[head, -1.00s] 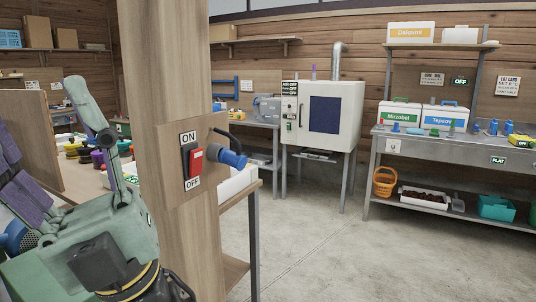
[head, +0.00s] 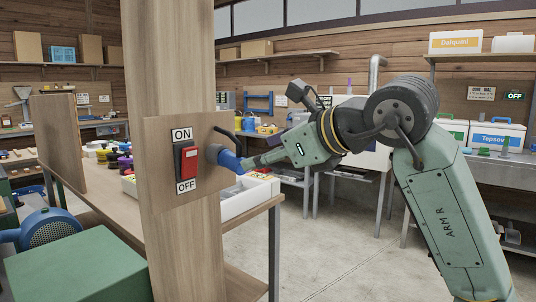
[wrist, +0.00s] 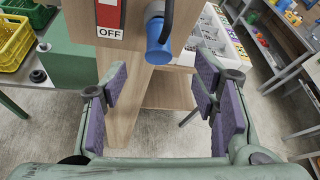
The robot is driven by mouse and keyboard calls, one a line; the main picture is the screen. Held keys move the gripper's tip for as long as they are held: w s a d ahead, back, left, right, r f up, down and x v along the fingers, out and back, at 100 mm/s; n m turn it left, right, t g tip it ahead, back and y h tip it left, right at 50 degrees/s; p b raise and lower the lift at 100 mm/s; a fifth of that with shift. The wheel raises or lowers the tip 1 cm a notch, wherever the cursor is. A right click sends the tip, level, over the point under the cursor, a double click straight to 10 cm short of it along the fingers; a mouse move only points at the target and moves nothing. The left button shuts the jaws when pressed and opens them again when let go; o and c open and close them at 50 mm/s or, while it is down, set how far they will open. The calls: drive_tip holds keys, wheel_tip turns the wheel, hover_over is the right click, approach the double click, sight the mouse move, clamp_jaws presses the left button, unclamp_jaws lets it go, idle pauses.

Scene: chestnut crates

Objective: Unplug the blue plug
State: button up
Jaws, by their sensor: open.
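The blue plug (head: 228,160) sticks out from the right part of a wooden panel (head: 154,190) on a post, with a dark cable looping above it. In the wrist view the blue plug (wrist: 158,48) is at top centre, hanging beyond the fingertips. My gripper (head: 250,164) has come in from the right and its tip is close to the plug in the head view. In the wrist view my gripper (wrist: 160,82) is open, its purple pads wide apart with nothing between them. The plug appears ahead of the pads; I cannot tell whether anything touches.
A red rocker switch (head: 190,162) marked ON and OFF sits left of the plug on the same panel. A workbench (head: 262,204) with a white tray (head: 246,202) stands behind the post. A green block (head: 80,268) is at lower left. The floor at right is open.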

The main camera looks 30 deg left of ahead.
sight(236, 163)
drive_tip(key=p+x, duration=0.1)
drive_tip(key=x, duration=0.9)
drive_tip(key=shift+s, duration=0.1)
drive_tip(key=shift+c, duration=0.3)
clamp_jaws()
idle(0.6)
drive_tip(key=shift+d, duration=0.65)
idle(0.4)
drive_tip(key=c, duration=0.7)
unclamp_jaws()
clamp_jaws()
